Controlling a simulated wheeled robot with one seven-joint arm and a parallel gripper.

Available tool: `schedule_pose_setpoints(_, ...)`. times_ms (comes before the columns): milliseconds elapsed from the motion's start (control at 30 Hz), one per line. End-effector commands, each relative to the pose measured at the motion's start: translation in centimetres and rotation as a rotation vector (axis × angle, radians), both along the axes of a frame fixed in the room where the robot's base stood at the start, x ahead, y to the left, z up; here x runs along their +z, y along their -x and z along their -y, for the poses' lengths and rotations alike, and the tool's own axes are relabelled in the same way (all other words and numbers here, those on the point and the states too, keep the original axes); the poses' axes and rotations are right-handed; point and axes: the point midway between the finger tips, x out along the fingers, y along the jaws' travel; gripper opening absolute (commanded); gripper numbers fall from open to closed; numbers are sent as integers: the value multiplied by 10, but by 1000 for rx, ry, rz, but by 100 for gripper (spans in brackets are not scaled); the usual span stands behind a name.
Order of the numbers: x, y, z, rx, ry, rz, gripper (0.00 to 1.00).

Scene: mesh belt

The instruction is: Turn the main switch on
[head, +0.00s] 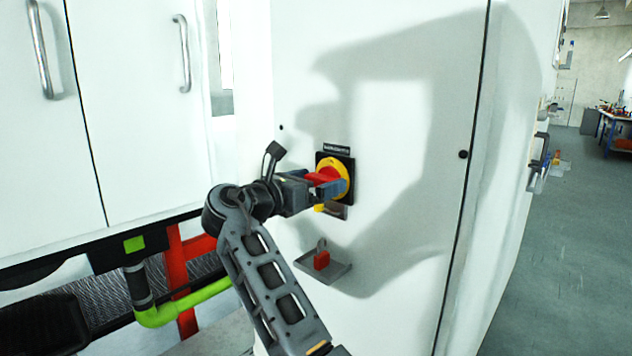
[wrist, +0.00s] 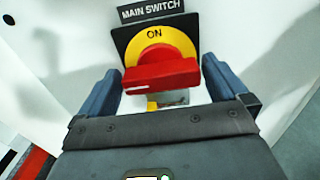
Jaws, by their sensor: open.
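The main switch is a red handle (head: 327,175) on a yellow disc (head: 346,166), set on a black plate on the white cabinet door. In the wrist view the red handle (wrist: 160,75) lies crosswise below the word ON on the yellow disc (wrist: 155,43). A MAIN SWITCH label (wrist: 150,10) is above it. My gripper (head: 330,187) is at the switch, open. In the wrist view its blue fingers stand on either side of the handle, with a small gap at each end. Whether the fingertips touch the plate is unclear.
A small shelf (head: 337,276) with a red padlock (head: 321,260) sticks out below the switch. A small metal tab (head: 337,211) with a yellow part is just under the plate. White cupboards with handles (head: 184,55) are left; open floor (head: 560,250) lies right.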

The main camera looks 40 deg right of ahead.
Motion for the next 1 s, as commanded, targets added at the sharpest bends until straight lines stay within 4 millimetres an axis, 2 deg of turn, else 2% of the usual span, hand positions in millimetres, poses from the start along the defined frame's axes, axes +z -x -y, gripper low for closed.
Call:
schedule_pose_setpoints(233,0,0,1,0,0,1,100)
schedule_pose_setpoints(667,0,0,1,1,0,1,59)
schedule_pose_setpoints(1000,1,0,2,1,-2,55,59)
